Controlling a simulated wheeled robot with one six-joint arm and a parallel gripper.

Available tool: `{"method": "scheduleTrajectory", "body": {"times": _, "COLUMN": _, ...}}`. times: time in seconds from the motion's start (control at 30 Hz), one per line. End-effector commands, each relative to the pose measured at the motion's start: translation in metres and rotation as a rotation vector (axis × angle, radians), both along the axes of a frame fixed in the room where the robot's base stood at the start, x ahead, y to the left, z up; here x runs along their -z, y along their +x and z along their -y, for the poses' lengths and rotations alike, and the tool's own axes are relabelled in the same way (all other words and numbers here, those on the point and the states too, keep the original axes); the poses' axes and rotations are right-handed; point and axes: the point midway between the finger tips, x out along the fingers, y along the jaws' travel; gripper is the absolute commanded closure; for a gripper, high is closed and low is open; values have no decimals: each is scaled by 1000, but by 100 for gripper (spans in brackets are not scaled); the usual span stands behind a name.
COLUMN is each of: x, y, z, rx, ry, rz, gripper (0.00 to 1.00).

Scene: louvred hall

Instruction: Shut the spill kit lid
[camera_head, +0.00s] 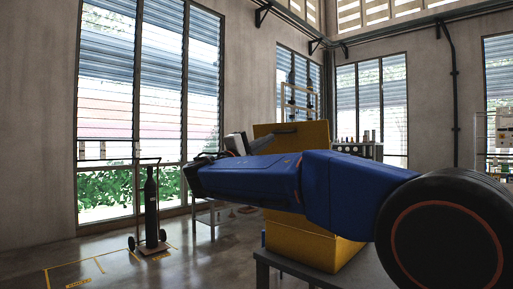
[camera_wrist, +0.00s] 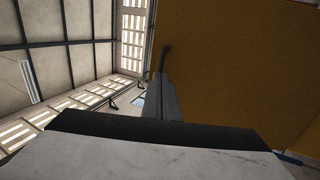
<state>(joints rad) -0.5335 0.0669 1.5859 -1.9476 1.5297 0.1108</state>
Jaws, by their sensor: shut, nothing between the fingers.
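The spill kit is a yellow box (camera_head: 318,246) on a grey table, partly hidden behind my blue arm. Its yellow lid (camera_head: 311,133) stands raised, close to upright, above the box. In the wrist view the lid (camera_wrist: 235,65) is a large, shaded, brownish-yellow surface filling the right side. My gripper (camera_head: 292,129) is shut and empty, with its dark fingers across the lid's face in the head view. In the wrist view the gripper (camera_wrist: 165,50) lies along the lid's left edge. I cannot tell whether it touches the lid.
The grey table (camera_head: 290,265) carries the box. A gas cylinder (camera_head: 151,207) on a trolley stands on the floor at left, near tall louvred windows (camera_head: 150,80). Bottles (camera_head: 366,136) stand on a bench behind. Open floor lies at the front left.

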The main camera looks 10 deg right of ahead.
Motion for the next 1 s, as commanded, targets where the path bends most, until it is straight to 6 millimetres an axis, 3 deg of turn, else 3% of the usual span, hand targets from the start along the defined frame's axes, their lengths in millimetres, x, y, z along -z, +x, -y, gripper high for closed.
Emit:
{"method": "scheduleTrajectory", "body": {"times": 0.3, "x": -13, "y": 18, "z": 27, "rx": 1, "ry": 0, "rz": 0, "gripper": 100}}
{"method": "scheduleTrajectory", "body": {"times": 0.8, "x": -15, "y": 21, "z": 31, "rx": 1, "ry": 3, "rz": -1, "gripper": 100}}
{"method": "scheduleTrajectory", "body": {"times": 1.0, "x": -21, "y": 29, "z": 43, "rx": 1, "ry": 36, "rz": -23, "gripper": 100}}
